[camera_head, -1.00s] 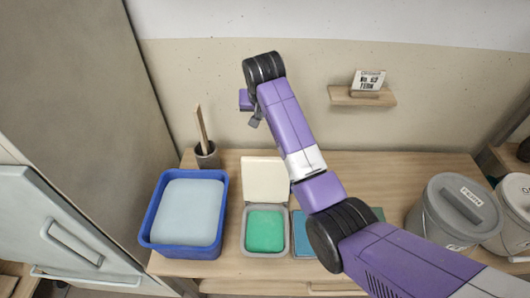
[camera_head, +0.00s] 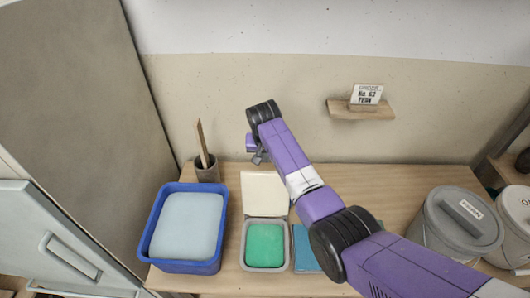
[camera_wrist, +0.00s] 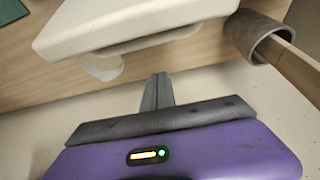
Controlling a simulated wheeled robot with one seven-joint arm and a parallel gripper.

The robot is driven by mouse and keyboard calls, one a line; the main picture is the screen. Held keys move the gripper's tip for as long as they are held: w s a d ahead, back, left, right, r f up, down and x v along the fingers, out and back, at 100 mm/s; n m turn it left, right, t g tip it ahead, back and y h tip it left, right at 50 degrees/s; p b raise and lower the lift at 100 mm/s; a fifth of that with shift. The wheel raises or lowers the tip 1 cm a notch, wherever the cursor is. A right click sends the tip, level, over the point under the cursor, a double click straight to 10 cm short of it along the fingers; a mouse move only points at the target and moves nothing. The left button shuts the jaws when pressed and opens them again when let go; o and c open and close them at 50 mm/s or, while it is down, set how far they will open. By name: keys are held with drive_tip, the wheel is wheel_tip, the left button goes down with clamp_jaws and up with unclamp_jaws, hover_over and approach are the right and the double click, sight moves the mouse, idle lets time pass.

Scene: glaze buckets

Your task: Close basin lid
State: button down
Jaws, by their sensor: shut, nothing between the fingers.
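The basin (camera_head: 244,254) is a small grey square tub with green contents, standing on the wooden counter. Its cream lid (camera_head: 264,193) stands open, raised at the basin's back edge. My gripper (camera_head: 258,158) is just above and behind the lid's upper edge in the head view. In the wrist view the lid (camera_wrist: 140,18) fills the upper part, with a rounded cream tab (camera_wrist: 103,66) at its edge. The gripper (camera_wrist: 158,80) is shut and empty, its fingertips close to the lid's edge with a small gap apparent.
A blue tub (camera_head: 152,248) with pale blue contents stands left of the basin. A cup (camera_head: 208,172) holding a wooden stick is behind it, near my gripper. A teal item (camera_head: 303,250) at right is partly hidden by my arm.

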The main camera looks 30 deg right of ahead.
sight(266, 191)
drive_tip(key=shift+s+a+f+p, duration=0.1)
drive_tip(key=shift+s+a+p, duration=0.45)
drive_tip(key=shift+s, duration=0.3)
drive_tip(key=shift+s+a+p, duration=0.45)
drive_tip(key=shift+s+p, duration=0.05)
drive_tip(key=shift+s, duration=0.35)
